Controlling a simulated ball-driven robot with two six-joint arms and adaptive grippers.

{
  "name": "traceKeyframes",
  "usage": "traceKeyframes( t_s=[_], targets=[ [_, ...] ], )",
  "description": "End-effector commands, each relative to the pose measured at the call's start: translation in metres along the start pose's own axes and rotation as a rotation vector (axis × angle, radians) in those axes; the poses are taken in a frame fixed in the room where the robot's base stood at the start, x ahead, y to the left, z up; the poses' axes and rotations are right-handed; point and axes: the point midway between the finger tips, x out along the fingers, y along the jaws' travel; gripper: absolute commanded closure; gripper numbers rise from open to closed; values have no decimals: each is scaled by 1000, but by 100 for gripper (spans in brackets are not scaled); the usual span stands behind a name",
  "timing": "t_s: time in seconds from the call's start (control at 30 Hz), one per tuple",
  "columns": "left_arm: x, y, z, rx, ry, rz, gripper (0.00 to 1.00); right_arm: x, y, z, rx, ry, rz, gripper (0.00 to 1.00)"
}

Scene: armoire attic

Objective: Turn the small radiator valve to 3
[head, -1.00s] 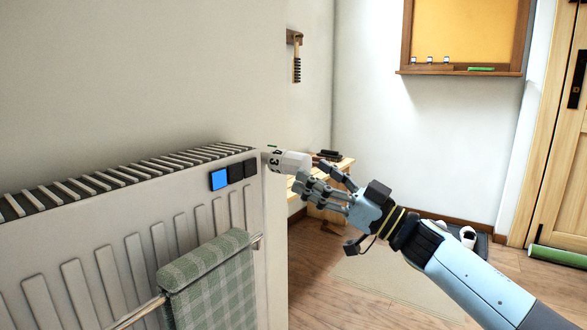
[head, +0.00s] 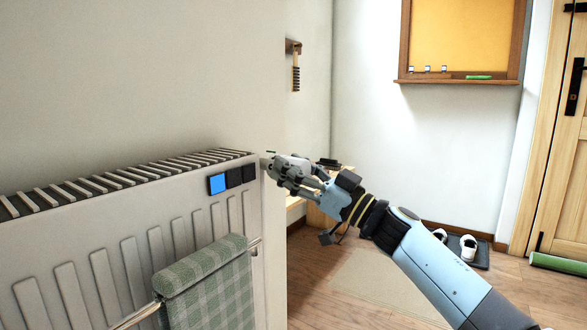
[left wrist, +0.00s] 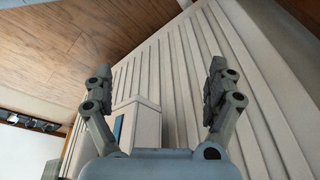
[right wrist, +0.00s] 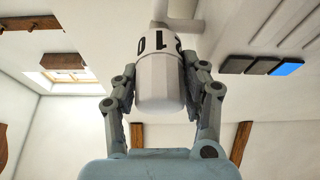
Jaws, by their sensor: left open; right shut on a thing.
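The small white radiator valve (right wrist: 160,85) sits at the upper right end of the radiator (head: 130,260). In the right wrist view its collar shows the digits 0 and 1, and part of another mark at the right edge. My right gripper (right wrist: 162,92) is shut on the valve, one finger on each side. In the head view the right gripper (head: 285,170) covers most of the valve, and its numbers are hidden there. My left gripper (left wrist: 160,85) is open and empty, in front of a pale ribbed surface; it is out of the head view.
A green checked towel (head: 205,285) hangs on a rail at the radiator's front. Three small square panels, one blue (head: 217,184), sit near its top right. A wooden bench (head: 325,205) stands behind the gripper. Floor at right is mostly clear, with shoes (head: 468,245) on a mat.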

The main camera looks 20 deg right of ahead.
Motion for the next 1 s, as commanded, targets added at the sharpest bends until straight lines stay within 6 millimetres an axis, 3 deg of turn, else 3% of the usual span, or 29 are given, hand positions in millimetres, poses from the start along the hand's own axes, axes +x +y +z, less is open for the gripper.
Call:
traceKeyframes(
  t_s=[0.1, 0.47, 1.0],
  targets=[
    [0, 0, 0, 0, 0, 0, 10, 0, 0, 0, 0, 0, 0, 88],
    [-1, -1, 0, 0, 1, -2, 10, 0, 0, -1, -59, -1, -24, 88],
    [18, -7, 17, -3, -59, -16, 10, 0, -1, -2, -470, 0, -195, 88]
  ],
)
